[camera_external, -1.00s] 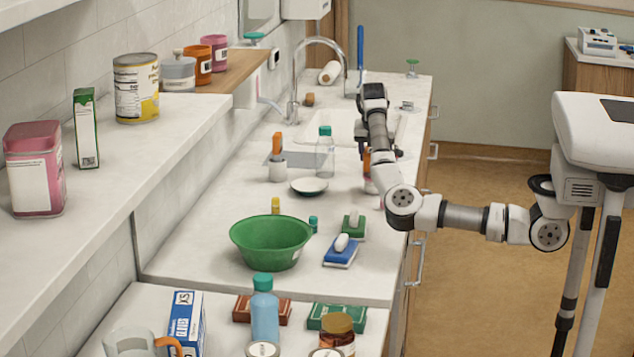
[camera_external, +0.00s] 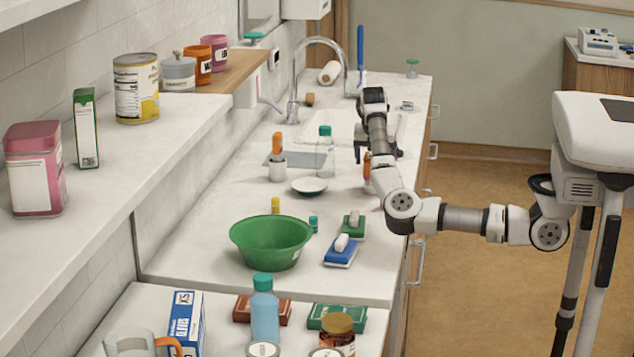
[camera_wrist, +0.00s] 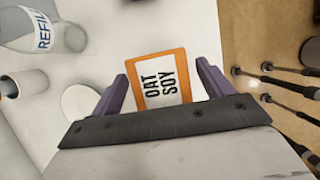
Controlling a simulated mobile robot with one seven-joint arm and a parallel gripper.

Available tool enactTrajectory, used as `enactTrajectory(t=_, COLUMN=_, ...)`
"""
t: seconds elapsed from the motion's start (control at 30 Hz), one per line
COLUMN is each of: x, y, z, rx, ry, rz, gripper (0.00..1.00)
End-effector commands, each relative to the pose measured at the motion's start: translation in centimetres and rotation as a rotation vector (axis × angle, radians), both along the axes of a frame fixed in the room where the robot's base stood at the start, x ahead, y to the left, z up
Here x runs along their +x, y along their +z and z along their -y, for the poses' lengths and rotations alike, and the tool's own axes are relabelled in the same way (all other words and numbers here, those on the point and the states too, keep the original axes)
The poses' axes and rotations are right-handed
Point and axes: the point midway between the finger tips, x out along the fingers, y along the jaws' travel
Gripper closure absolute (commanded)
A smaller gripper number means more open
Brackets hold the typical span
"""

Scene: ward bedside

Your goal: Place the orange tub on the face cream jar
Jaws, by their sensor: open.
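An orange tub (camera_wrist: 141,93) with a white label reading "OAT SOY" sits between the fingers of my gripper (camera_wrist: 165,82) in the wrist view. The fingers are open on either side of it, with a small gap at the right. In the external view my gripper (camera_external: 374,156) is over the far counter near its right edge, and a bit of orange (camera_external: 367,166) shows below it, mostly hidden by my arm. I cannot identify the face cream jar for sure. Two pale round lids, one of them a jar's (camera_external: 263,349), show at the bottom edge.
A clear bottle (camera_external: 325,150) stands left of my gripper; its "REFILL" label shows in the wrist view (camera_wrist: 42,32). A white dish (camera_external: 309,185) and a green bowl (camera_external: 270,243) are nearer. Another orange tub (camera_external: 203,66) stands on the wooden shelf. Floor lies right of the counter.

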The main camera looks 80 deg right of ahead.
Motion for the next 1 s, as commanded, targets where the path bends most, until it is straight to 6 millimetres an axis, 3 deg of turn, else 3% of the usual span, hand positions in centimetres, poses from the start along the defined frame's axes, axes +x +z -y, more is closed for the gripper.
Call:
enactTrajectory(t=0.53, x=0.1, y=9.5, z=-4.0, rx=0.0, ry=0.003, rz=0.003, gripper=0.2)
enactTrajectory(t=0.7, x=0.1, y=10.8, z=-4.5, rx=0.0, ry=0.002, rz=0.001, gripper=0.2)
enactTrajectory(t=1.0, x=0.1, y=11.0, z=-4.6, rx=0.0, ry=0.001, rz=0.001, gripper=0.2)
